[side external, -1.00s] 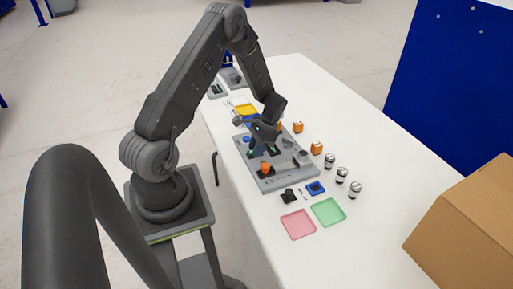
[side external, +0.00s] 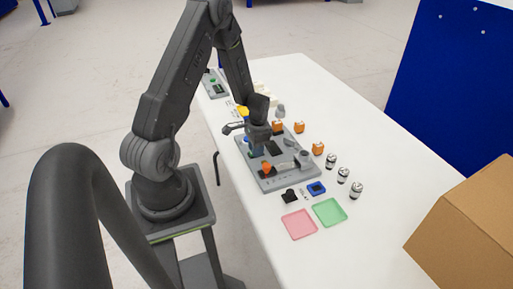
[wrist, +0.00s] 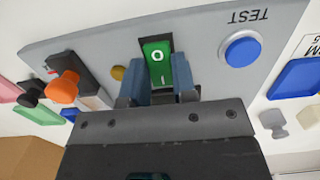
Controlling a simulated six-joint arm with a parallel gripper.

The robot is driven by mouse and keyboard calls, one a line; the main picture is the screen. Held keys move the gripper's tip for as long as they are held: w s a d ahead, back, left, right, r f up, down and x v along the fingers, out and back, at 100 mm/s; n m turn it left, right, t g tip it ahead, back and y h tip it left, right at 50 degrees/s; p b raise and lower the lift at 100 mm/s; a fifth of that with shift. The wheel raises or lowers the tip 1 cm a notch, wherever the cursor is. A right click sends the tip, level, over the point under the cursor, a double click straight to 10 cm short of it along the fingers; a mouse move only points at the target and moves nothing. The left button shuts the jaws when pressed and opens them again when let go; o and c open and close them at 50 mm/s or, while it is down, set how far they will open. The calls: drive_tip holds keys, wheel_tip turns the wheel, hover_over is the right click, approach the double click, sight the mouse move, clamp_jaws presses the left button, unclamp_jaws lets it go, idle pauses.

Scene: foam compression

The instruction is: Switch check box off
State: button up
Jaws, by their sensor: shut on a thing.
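The grey check box (side external: 290,181) lies on the white table, and its panel (wrist: 215,80) fills much of the wrist view. A green rocker switch (wrist: 158,62) marked O and I sits in a dark slot on it. My gripper (wrist: 162,82) has its two blue-grey fingers on either side of the switch, shut on it. In the side view my gripper (side external: 258,150) points down over the box and hides the switch. I cannot tell which way the rocker is tipped.
A round blue button (wrist: 242,48) sits beside the switch, near the upside-down word TEST. An orange knob (wrist: 64,88) is on the panel's other side. Pink (side external: 299,224) and green trays (side external: 329,212) lie at the near end. A cardboard box (side external: 465,215) stands at the right.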

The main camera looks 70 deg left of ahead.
drive_tip(key=o, duration=0.9)
drive_tip(key=r, duration=1.3)
drive_tip(key=shift+w+r, duration=0.4)
drive_tip(key=d+r+t, duration=0.2)
drive_tip(key=d+r, duration=0.6)
drive_tip(key=s+d+r+t, duration=0.1)
drive_tip(key=s+d+r, duration=0.2)
drive_tip(key=d, duration=0.2)
drive_tip(key=s+d+r+t, duration=0.2)
drive_tip(key=s+d+r, duration=0.1)
drive_tip(key=d, duration=0.3)
drive_tip(key=s+d+r+t, duration=0.1)
drive_tip(key=s+d+r, duration=0.3)
drive_tip(key=s+d, duration=0.1)
drive_tip(key=shift+d+r, duration=0.1)
drive_tip(key=shift+d, duration=0.35)
